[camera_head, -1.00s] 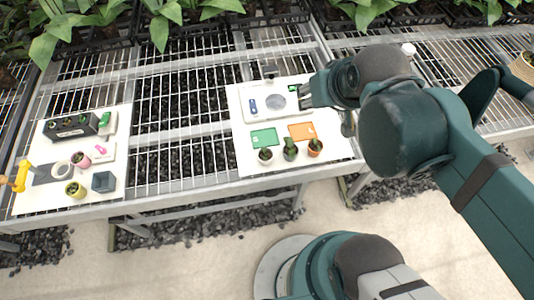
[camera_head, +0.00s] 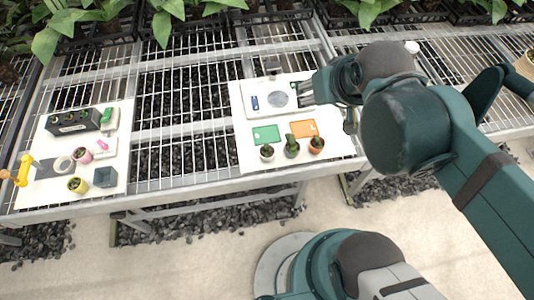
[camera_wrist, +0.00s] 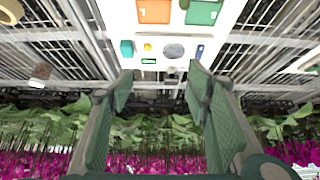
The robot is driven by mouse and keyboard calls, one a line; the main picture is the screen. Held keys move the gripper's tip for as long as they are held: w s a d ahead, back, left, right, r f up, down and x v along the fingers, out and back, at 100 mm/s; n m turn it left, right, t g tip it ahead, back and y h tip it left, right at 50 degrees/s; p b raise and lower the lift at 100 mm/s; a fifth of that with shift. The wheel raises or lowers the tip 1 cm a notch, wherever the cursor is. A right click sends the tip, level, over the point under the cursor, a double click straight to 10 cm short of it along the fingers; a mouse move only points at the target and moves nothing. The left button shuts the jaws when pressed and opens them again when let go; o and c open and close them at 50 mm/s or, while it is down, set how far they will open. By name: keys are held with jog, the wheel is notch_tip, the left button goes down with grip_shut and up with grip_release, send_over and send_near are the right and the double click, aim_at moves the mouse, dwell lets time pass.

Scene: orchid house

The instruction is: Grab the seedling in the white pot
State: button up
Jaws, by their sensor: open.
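A small seedling in a white pot (camera_head: 267,153) stands upright at the front left of the right-hand white board (camera_head: 242,150). Beside it on its right are a green plant in a greyish pot (camera_head: 291,149) and a seedling in a terracotta pot (camera_head: 316,146). My gripper (camera_head: 303,93) hangs over the back right of this board, apart from the pots. In the wrist view my gripper (camera_wrist: 160,80) is open, with nothing between its fingers. The white pot cannot be made out there.
Green (camera_head: 266,134) and orange (camera_head: 303,129) cards lie behind the pots. A grey disc (camera_head: 277,99) and blue item (camera_head: 255,103) lie farther back. The left board holds a black box (camera_head: 73,122), yellow pot (camera_head: 77,185) and grey cube (camera_head: 105,177). Bare mesh separates the boards.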

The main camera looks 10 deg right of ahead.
jog(key=shift+a, duration=0.1)
jog(key=m+g+p, duration=0.5)
jog(key=m+g, duration=0.2)
jog(key=m, duration=0.1)
send_over(267, 152)
jog(key=f, duration=1.4)
jog(key=shift+w+d+f, duration=0.25)
jog(key=shift+w+d, duration=0.05)
jog(key=shift+s+a+f+m, duration=0.3)
jog(key=shift+a+f+m, duration=0.05)
jog(key=shift+f+m, duration=0.2)
jog(key=shift+s, duration=0.1)
jog(key=shift+f, duration=0.2)
jog(key=shift+f+b, duration=0.5)
jog(key=shift+f, duration=0.65)
